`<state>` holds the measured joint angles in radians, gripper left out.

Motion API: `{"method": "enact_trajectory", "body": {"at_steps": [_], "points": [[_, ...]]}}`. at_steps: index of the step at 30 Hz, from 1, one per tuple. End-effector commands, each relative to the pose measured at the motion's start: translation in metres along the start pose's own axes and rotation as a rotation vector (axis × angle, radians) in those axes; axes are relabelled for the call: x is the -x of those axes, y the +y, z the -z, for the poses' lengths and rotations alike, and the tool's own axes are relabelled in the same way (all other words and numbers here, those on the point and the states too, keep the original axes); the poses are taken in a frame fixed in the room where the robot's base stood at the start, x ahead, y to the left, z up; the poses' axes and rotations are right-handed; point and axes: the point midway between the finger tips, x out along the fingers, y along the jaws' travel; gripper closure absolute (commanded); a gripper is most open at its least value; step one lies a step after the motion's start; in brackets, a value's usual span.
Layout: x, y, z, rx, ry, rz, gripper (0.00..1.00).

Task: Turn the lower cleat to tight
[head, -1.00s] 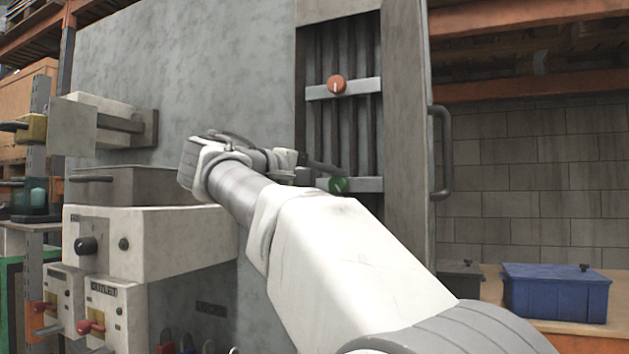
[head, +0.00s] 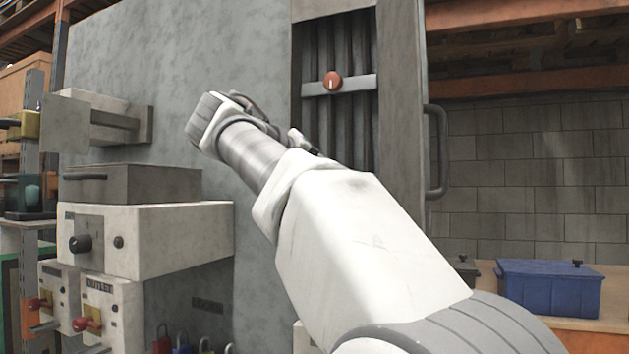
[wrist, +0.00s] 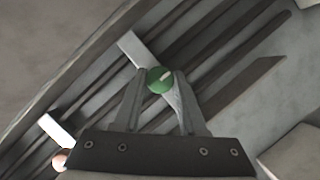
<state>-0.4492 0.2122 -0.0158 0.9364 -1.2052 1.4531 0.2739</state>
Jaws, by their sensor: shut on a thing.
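The lower cleat is a round green knob (wrist: 159,80) with a pale pointer line, on a light crossbar (wrist: 133,47) over dark vertical tubes. In the wrist view its pointer slants up and to the right. My gripper (wrist: 161,73) has one finger on each side of the green knob and is shut on it. In the head view my arm hides the green knob, its bar and my fingertips. The upper cleat, an orange-red knob (head: 332,81) with a white upright mark, sits on the higher bar (head: 357,85); part of it also shows in the wrist view (wrist: 60,160).
The tubes lie in a recess of a grey panel (head: 180,60). A dark handle (head: 438,150) stands out on the panel's right side. White control boxes (head: 160,236) with knobs are at left. A blue box (head: 550,286) sits on a bench at right.

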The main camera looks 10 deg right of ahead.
Motion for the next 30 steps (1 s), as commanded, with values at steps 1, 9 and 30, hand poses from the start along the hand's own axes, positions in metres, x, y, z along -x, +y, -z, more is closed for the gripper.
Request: {"method": "enact_trajectory", "body": {"at_steps": [1, 9, 30], "points": [[0.000, -0.001, -0.001, -0.004, -0.003, 0.003, 1.00], [0.000, -0.001, -0.001, -0.007, -0.003, 0.004, 1.00], [0.010, -0.001, 0.001, -0.006, 0.002, 0.005, 0.29]]}}
